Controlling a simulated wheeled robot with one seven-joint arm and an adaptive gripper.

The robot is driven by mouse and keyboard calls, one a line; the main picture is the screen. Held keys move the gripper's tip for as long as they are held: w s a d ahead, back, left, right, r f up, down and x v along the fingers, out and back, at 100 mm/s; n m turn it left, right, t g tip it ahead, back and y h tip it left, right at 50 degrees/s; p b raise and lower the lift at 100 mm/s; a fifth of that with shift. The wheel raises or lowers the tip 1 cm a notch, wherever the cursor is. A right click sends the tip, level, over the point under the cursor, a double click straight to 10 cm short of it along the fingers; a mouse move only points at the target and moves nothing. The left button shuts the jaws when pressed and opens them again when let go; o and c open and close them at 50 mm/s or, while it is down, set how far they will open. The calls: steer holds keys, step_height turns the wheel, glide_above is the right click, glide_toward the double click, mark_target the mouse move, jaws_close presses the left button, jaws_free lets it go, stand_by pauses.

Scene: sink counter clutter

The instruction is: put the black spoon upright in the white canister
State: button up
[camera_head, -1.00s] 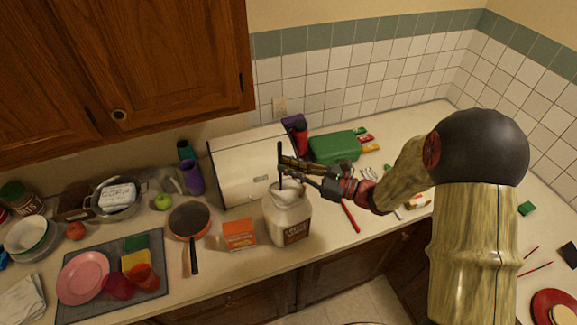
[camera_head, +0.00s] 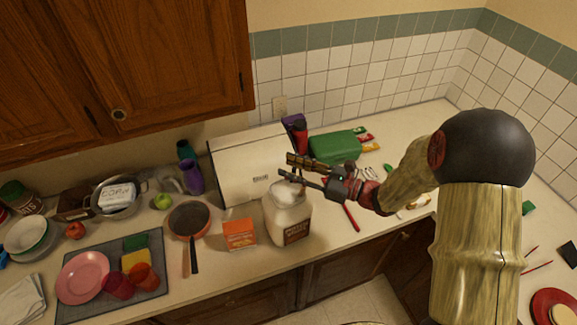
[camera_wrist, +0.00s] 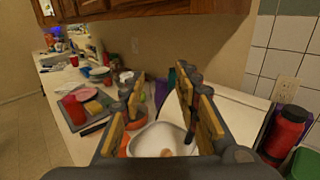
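The white canister (camera_head: 289,222) with a brown label stands upright on the counter, between the orange box and the red utensil. My gripper (camera_head: 286,165) is just above its mouth, fingers apart with nothing visible between them. In the wrist view the pale rounded opening (camera_wrist: 158,138) lies below and between the open fingers, with a small brownish spot inside that I cannot identify. The black spoon is not visible in either current view; whether it is inside the canister cannot be seen.
A cream bread box (camera_head: 240,170) stands close behind the canister, and a green container (camera_head: 336,147) is behind my gripper. An orange box (camera_head: 239,234) and a frying pan (camera_head: 189,220) are to the left. A red utensil (camera_head: 351,217) lies to the right.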

steer(key=v, duration=1.1)
stand_by(0.6)
